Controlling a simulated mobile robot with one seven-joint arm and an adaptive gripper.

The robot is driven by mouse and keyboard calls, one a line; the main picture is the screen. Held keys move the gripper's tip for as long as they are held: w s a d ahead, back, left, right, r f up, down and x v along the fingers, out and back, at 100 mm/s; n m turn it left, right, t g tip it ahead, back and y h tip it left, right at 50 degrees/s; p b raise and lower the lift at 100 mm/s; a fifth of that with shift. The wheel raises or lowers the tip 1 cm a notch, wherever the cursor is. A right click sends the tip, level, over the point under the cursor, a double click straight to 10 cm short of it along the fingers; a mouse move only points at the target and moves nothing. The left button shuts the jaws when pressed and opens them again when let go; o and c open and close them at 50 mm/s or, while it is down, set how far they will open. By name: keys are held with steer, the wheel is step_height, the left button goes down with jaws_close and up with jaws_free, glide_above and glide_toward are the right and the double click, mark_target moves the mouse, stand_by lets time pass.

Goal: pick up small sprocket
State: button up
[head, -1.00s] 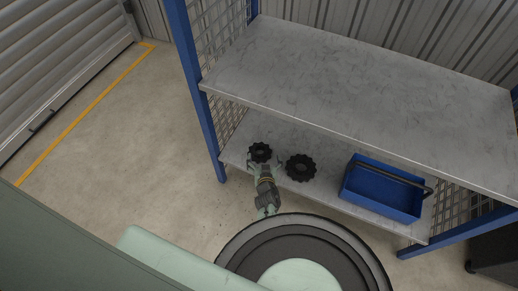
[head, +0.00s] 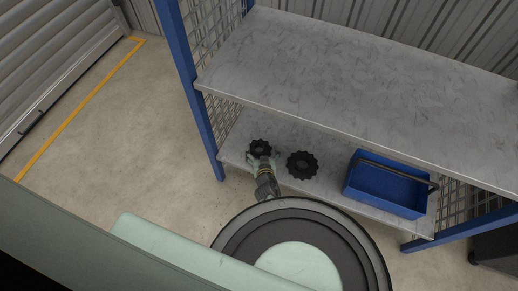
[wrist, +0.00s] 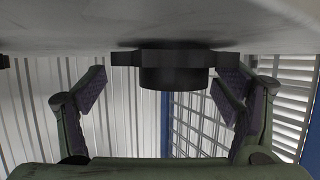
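The small sprocket (head: 260,147), black and toothed, lies flat near the left end of the lower shelf. In the wrist view, which looks upside down, the sprocket (wrist: 175,68) with its round hub sits ahead, between the lines of my two fingers. My gripper (head: 262,160) is just in front of it at the shelf's front edge. The fingers of my gripper (wrist: 162,95) are spread wide, with a gap on each side of the hub. A larger black sprocket (head: 302,165) lies to the right.
The lower shelf (head: 328,187) also holds a blue tool box (head: 388,190) with a dark handle, further right. The upper shelf (head: 330,85) is bare and hangs above. A blue post (head: 205,130) and wire mesh close the left end.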

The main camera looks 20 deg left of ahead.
steer(key=c, duration=1.9)
steer(key=shift+r, duration=0.1)
